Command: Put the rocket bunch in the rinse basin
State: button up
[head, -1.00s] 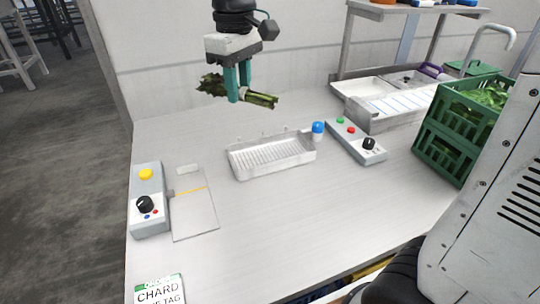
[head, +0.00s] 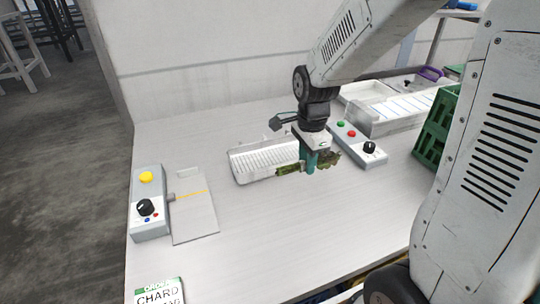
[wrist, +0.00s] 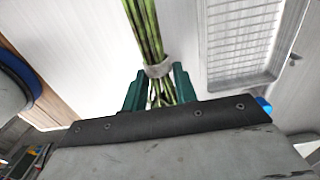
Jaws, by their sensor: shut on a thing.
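My gripper (head: 311,165) is shut on a green leafy bunch, which I take as the rocket bunch (head: 289,169). Its stems point left and its leaves show right of the fingers. In the wrist view the green fingers (wrist: 159,88) close around the stems (wrist: 145,28) by a pale band; the leaves are hidden there. The bunch is at the front right of the ribbed white tray (head: 262,162), apparently above the table. The white rinse basin (head: 368,95) stands at the back right, beyond my gripper, partly hidden by my arm.
A control box with green and red buttons (head: 352,136) is right of my gripper. Another with a yellow button (head: 148,200) stands left, beside a flat plate (head: 194,212). A green crate (head: 432,135) is at the right, partly hidden. The front middle of the table is clear.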

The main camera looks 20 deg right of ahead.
send_over(268, 160)
jog(key=shift+s+d+f, duration=0.1)
jog(key=shift+s+f, duration=0.25)
jog(key=shift+f, duration=0.25)
jog(key=shift+w+f, duration=0.15)
jog(key=shift+f, duration=0.75)
jog(key=shift+w+f, duration=0.15)
jog(key=shift+f, duration=0.75)
jog(key=shift+f, duration=0.1)
jog(key=o, duration=1.1)
